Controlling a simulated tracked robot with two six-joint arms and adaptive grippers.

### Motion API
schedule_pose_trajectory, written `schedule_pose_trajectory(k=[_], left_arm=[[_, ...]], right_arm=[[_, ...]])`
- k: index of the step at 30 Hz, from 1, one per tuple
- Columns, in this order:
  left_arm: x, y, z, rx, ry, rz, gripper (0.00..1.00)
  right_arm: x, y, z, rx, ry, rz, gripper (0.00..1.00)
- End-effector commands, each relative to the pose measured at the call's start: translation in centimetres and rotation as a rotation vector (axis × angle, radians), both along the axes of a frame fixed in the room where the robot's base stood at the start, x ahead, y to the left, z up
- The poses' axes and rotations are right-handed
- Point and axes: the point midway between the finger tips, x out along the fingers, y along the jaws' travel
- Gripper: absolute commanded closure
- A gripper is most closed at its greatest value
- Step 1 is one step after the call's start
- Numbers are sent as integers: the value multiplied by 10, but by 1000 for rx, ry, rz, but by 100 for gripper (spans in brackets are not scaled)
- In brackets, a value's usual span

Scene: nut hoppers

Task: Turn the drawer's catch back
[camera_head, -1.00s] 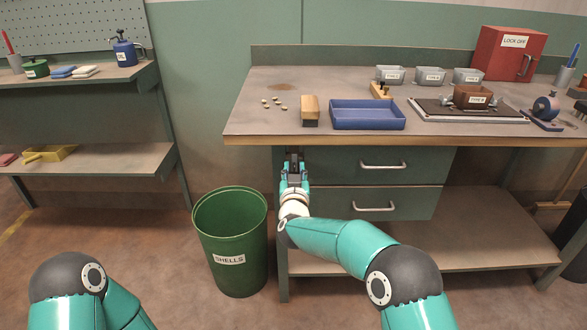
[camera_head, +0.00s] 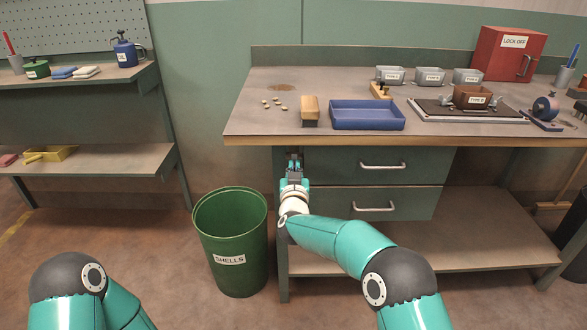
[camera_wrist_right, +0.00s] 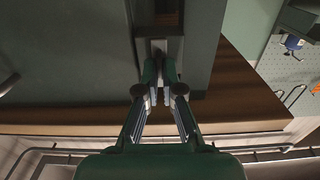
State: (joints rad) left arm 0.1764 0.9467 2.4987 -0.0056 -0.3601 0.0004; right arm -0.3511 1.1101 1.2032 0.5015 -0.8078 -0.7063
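The drawer unit under the bench has an upper drawer (camera_head: 350,166) and a lower drawer (camera_head: 330,203), both pushed in. My right gripper (camera_head: 294,160) is at the left edge of the upper drawer. In the right wrist view its fingertips (camera_wrist_right: 160,70) are close together around a small dark piece, which looks like the catch, in front of a pale plate (camera_wrist_right: 160,45) on the frame. The fingers hide most of the catch, so its angle cannot be told. My left gripper is out of view.
The bench's front edge (camera_head: 420,141) overhangs just above my right gripper. A green shells bin (camera_head: 230,260) stands close to the left of my right arm. A blue tray (camera_head: 367,117) and a wooden-backed brush (camera_head: 310,105) lie on the bench above.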

Motion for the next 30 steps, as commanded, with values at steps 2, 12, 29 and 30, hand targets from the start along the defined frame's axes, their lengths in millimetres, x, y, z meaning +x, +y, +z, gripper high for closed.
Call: schedule_pose_trajectory(k=[2, 12, 29, 30], left_arm=[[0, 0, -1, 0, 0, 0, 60], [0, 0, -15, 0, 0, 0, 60], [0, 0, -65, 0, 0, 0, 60], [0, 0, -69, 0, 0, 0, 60]], right_arm=[[0, 1, 2, 2, -4, 5, 100], [0, -2, 1, 110, -6, 4, 100], [0, -8, -2, 595, -9, 4, 100], [0, -8, -3, 633, -9, 4, 100]])
